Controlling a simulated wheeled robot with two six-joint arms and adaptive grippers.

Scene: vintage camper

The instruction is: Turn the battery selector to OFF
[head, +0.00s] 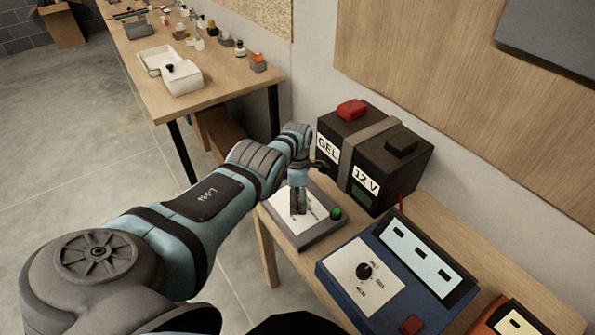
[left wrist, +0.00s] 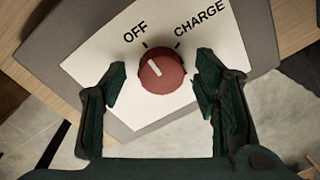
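The battery selector is a round red knob (left wrist: 162,71) on a white panel marked OFF and CHARGE. Its white pointer line is tilted toward the upper left, on the OFF side. In the head view the selector's grey box (head: 304,241) sits on the wooden bench, and my gripper hides the knob. My left gripper (head: 298,208) points down over the panel. In the left wrist view its dark fingers (left wrist: 161,82) are apart, one on each side of the knob, with gaps visible between fingers and knob. My right gripper is not in view.
A green button (head: 336,213) is on the selector box's right corner. A black 12 V GEL battery (head: 390,178) stands behind it. A blue device with a black knob (head: 364,271) stands at right. Another wooden table (head: 205,97) with small items is farther back.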

